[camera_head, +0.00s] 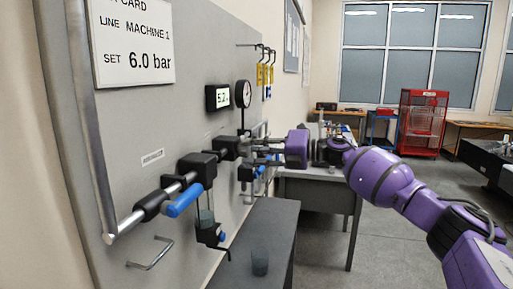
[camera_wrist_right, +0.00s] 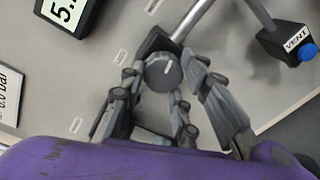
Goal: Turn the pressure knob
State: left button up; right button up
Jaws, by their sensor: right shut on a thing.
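The pressure knob (camera_wrist_right: 163,73) is a round grey knob with a white pointer mark, on a black regulator body (camera_head: 227,148) on the grey wall panel. My right gripper (camera_head: 258,149) reaches the regulator from the right. In the wrist view my right gripper (camera_wrist_right: 164,84) has its fingers on both sides of the knob, shut on it. The fingers hide the knob in the head view. A digital display (camera_head: 218,97) reads about 5.2, its last digit unclear. A card (camera_head: 132,45) says "SET 6.0 bar". My left gripper is not in view.
A dial gauge (camera_head: 243,94) stands above the regulator. A blue-handled valve (camera_head: 185,200) and a filter bowl (camera_head: 207,222) are to its left. A blue VENT button (camera_wrist_right: 308,52) is nearby. A grey bench (camera_head: 270,222) stands below; a red cage cart (camera_head: 424,122) is far off.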

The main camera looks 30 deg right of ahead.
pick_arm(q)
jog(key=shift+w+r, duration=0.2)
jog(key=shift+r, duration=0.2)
pick_arm(e)
jog(key=shift+r+m, duration=0.35)
jog(key=shift+m, duration=0.85)
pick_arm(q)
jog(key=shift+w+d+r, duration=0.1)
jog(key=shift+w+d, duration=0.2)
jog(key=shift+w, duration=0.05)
pick_arm(e)
jog(key=shift+d+r, duration=0.1)
jog(key=o, duration=1)
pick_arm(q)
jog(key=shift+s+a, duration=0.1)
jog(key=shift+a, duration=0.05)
pick_arm(e)
jog(key=shift+m, duration=0.3)
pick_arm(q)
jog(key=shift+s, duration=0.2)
pick_arm(e)
jog(key=shift+f, duration=0.2)
